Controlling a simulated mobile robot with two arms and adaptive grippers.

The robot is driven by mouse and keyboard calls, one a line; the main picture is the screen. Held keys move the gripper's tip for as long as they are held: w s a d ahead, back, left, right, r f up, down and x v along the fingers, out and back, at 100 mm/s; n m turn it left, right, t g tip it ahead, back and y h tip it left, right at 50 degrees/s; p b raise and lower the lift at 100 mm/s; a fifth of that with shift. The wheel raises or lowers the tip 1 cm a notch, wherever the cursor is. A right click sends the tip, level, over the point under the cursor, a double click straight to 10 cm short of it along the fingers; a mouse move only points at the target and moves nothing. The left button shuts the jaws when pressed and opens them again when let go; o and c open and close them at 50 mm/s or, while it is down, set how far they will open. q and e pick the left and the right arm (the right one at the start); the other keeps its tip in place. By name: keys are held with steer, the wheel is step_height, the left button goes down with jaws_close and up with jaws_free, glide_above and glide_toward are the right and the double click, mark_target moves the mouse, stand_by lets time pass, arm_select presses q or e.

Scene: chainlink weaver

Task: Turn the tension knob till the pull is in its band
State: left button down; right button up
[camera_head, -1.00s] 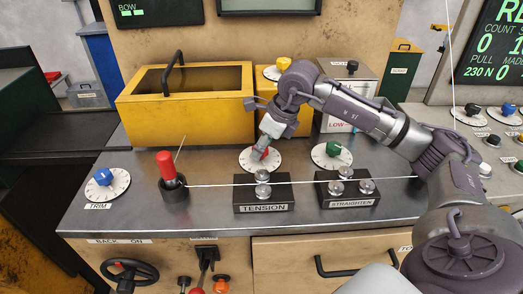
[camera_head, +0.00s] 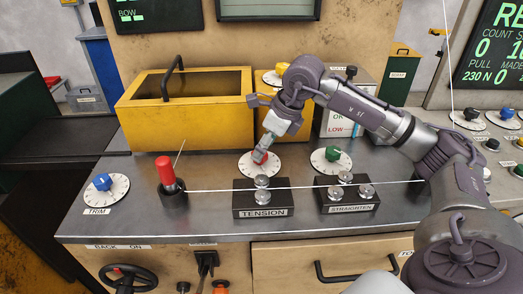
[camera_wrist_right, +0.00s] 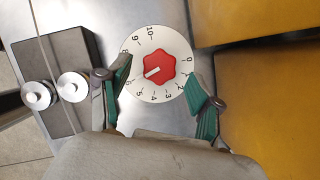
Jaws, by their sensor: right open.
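The tension knob is red, on a white numbered dial (camera_head: 250,170) behind the block marked TENSION (camera_head: 263,212). In the right wrist view the red knob (camera_wrist_right: 168,65) sits at the dial's centre, its white mark pointing to the lower left, near 6. My right gripper (camera_wrist_right: 158,95) is open and empty. Its green-padded fingers stand on either side of the dial, apart from the knob. In the head view the gripper (camera_head: 264,150) hangs just above the knob and partly hides it. The display (camera_head: 490,45) reads a pull of 230 N. My left gripper is not in view.
A white wire (camera_head: 220,189) runs across the bench through the TENSION and STRAIGHTEN (camera_head: 348,207) rollers. A red-topped lever (camera_head: 165,170) and a blue TRIM knob (camera_head: 102,182) are to the left. A green knob (camera_head: 332,154) is to the right, a yellow box (camera_head: 185,110) behind.

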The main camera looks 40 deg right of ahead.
steer(key=v, duration=0.9)
steer(key=shift+r, duration=0.3)
steer(key=shift+s+d, duration=0.1)
steer(key=shift+s, duration=0.05)
